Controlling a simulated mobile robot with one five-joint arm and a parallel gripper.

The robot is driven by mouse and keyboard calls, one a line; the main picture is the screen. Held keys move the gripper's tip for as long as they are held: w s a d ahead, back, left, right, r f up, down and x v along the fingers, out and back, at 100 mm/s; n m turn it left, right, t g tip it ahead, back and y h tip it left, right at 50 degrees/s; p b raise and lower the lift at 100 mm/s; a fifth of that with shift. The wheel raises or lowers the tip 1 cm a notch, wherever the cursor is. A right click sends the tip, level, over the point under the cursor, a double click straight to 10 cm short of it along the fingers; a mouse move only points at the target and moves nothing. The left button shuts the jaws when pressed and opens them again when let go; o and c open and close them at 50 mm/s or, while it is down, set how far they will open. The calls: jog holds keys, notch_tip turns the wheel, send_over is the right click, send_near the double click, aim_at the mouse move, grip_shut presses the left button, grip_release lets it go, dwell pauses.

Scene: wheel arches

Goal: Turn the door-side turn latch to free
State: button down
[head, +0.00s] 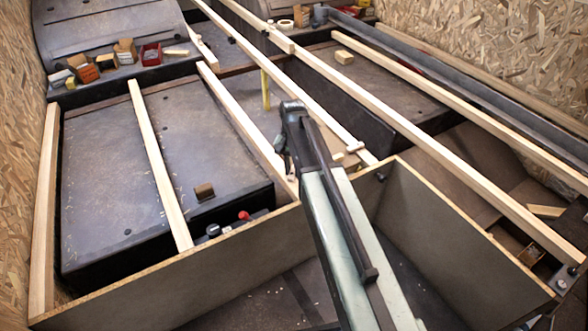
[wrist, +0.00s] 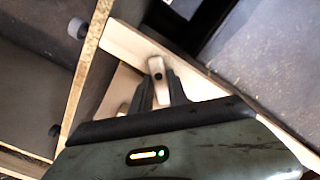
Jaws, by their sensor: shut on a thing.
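A pale turn latch (wrist: 156,66) with a dark pivot shows in the wrist view on a light wooden rail (wrist: 125,42). My gripper (wrist: 160,87) is shut on its lever, with one dark finger on each side. The lever points roughly along the fingers, across the rail. A second pale piece (wrist: 123,108) lies to the left of the fingers, partly hidden. In the head view my arm reaches forward over the panel corner, and it hides the fingertips and the held latch. Another small pale latch-like block (head: 355,147) sits on a rail to the right of my arm.
A chipboard-edged panel (head: 165,266) runs across the front left; another panel (head: 445,235) stands to the right. Several long battens (head: 160,165) cross the area. A red knob (head: 244,215) and a brown block (head: 204,190) are at left. Boxes (head: 125,50) stand at the back.

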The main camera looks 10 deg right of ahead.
jog(key=n, duration=0.4)
jog(key=shift+w+a+n, duration=0.15)
jog(key=shift+a+n, duration=0.05)
jog(key=shift+n, duration=0.1)
jog(key=n, duration=0.4)
jog(key=shift+a, duration=0.15)
jog(key=shift+n, duration=0.3)
jog(key=c, duration=1.3)
grip_release()
notch_tip(320, 180, up, 8)
jog(key=p, duration=0.8)
jog(key=shift+f, duration=0.1)
